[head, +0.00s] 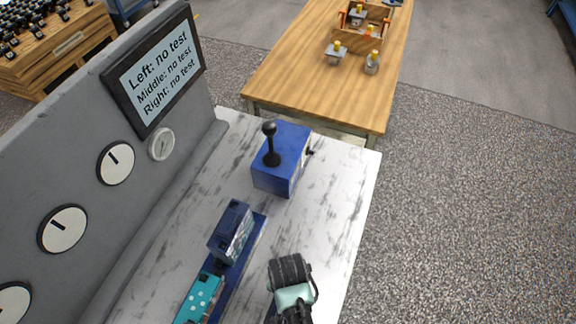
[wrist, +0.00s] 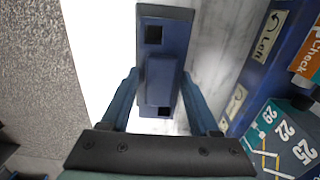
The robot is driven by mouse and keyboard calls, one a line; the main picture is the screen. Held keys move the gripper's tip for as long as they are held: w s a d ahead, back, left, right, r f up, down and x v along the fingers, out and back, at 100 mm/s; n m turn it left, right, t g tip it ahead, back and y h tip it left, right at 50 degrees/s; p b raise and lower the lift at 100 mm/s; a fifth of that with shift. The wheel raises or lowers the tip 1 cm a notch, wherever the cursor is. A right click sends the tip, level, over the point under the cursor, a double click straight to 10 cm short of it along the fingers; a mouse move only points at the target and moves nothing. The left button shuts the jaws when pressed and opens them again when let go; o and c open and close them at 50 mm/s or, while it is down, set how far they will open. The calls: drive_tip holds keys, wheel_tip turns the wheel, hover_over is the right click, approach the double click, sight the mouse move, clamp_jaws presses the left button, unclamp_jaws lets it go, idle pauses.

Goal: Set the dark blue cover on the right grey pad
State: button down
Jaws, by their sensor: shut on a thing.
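The dark blue cover (wrist: 165,50) is an elongated piece with two square dark holes, gripped between the two blue fingers of my gripper (wrist: 160,105) in the wrist view. White marbled surface shows around it; I cannot tell its height above that surface. In the head view my arm's end hides the cover and the fingers, at the lower middle, right of the blue base. I cannot make out the right grey pad in either view.
The long blue base (head: 235,262) carries a dark blue block (head: 232,230) and a teal block (head: 200,298), close beside my gripper. A blue box with a black lever (head: 280,165) stands farther back on the white bench top (head: 335,205). A grey gauge panel (head: 80,160) rises at left.

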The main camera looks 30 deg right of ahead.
drive_tip(key=shift+f+b, duration=0.4)
drive_tip(key=shift+f, duration=0.3)
idle(0.6)
drive_tip(key=shift+c, duration=0.2)
unclamp_jaws()
wheel_tip(320, 180, up, 13)
idle(0.4)
